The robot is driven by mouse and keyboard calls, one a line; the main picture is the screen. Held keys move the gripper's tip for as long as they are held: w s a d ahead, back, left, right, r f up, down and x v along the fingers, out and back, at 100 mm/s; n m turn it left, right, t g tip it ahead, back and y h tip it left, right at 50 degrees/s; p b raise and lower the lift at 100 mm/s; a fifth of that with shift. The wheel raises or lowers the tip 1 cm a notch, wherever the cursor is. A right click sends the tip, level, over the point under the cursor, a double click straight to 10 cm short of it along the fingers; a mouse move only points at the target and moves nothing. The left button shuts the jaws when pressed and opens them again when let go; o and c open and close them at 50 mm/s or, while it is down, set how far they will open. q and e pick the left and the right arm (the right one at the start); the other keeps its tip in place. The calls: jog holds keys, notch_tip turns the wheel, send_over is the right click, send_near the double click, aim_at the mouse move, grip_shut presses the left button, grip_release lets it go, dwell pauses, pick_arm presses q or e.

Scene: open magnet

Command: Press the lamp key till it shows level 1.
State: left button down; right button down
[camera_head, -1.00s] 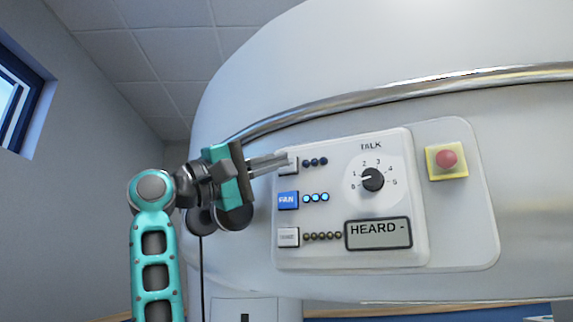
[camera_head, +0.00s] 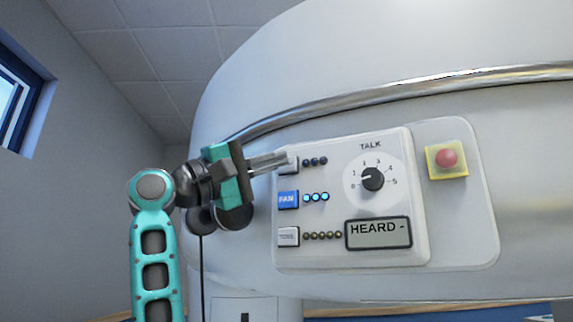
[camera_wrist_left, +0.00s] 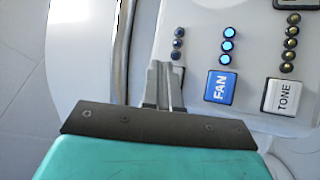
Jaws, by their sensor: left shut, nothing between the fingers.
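The panel (camera_head: 420,255) carries a top key (camera_head: 293,161), largely hidden by my left gripper's fingers; its label cannot be read. The row of three small lights (camera_head: 314,162) beside it is dark blue and looks unlit; it also shows in the left wrist view (camera_wrist_left: 178,44). My left gripper (camera_head: 284,160) is shut and empty, with its fingertips at the top key. In the left wrist view the fingers (camera_wrist_left: 165,75) cover that key. I cannot tell whether they touch it or press it in.
Below are a blue FAN key (camera_head: 288,200) with lit lights, and a white TONE key (camera_wrist_left: 284,97) with dim yellowish lights.

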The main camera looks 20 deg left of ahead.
pick_arm(q)
jog(key=shift+w, duration=0.1)
dwell(0.6)
jog(key=shift+w, duration=0.35)
jog(key=shift+w+p, duration=0.5)
jog(key=shift+p, duration=0.05)
dwell(0.6)
jog(key=shift+s, duration=0.1)
jog(key=shift+s+b, duration=0.45)
jog(key=shift+s, duration=0.35)
jog(key=shift+s+b, duration=1)
jog(key=shift+s, duration=1.5)
